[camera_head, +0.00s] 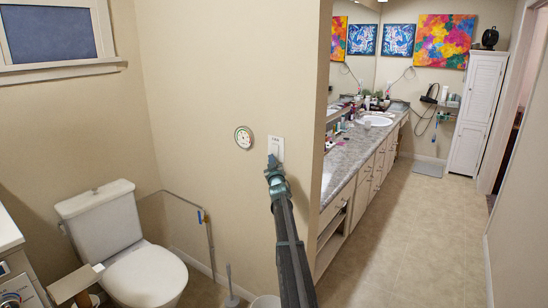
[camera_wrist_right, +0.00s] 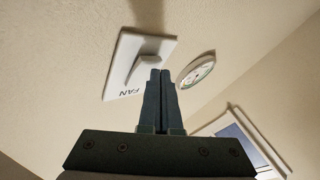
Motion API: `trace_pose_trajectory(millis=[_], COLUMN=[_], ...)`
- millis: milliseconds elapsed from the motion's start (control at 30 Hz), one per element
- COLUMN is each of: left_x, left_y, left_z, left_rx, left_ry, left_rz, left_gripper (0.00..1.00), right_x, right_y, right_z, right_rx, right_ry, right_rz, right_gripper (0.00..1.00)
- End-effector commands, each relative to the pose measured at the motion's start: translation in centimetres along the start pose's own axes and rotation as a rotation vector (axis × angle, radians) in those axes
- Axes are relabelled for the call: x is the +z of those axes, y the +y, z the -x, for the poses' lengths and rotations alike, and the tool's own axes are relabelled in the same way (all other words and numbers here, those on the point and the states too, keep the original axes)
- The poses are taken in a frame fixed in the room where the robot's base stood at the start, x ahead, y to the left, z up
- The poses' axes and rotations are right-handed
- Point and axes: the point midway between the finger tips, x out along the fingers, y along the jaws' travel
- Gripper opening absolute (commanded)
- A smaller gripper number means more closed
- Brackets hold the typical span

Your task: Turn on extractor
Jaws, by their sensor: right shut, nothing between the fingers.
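The extractor switch is a white wall plate (camera_head: 277,145) on the beige wall, left of the wall's end. In the right wrist view the plate (camera_wrist_right: 120,72) bears the word FAN, upside down, and a raised grey-white rocker or lever (camera_wrist_right: 146,58). My right gripper (camera_head: 272,160) is shut and empty, its tips just below the plate in the head view. In the right wrist view the shut fingertips (camera_wrist_right: 160,73) overlap the plate's edge near the lever; I cannot tell whether they touch it. My left gripper is not in view.
A round white dial (camera_head: 244,137) is on the wall left of the plate. A toilet (camera_head: 145,275) stands at lower left. A long counter (camera_head: 345,153) with a sink runs along the right side of the wall. The tiled floor (camera_head: 420,230) on the right is clear.

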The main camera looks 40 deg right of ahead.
Motion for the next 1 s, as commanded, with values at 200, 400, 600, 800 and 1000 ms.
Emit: trace_pose_trajectory(millis=[200,400,600,800,1000], left_x=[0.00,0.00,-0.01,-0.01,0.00], left_y=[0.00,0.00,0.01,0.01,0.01], left_z=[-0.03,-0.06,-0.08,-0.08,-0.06], left_rx=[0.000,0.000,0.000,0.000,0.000], left_ry=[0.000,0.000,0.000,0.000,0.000], left_rz=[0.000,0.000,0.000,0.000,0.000], left_gripper=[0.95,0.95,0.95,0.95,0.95], right_x=[0.10,0.21,0.33,0.34,0.26], right_y=[0.08,0.20,0.33,0.35,0.26], right_z=[-0.14,-0.30,-0.46,-0.47,-0.38], right_rx=[0.000,0.000,0.000,0.000,0.000], right_ry=[0.000,0.000,0.000,0.000,0.000], right_rz=[0.000,0.001,0.001,0.000,0.000], right_gripper=[0.00,0.00,0.00,0.00,0.00])
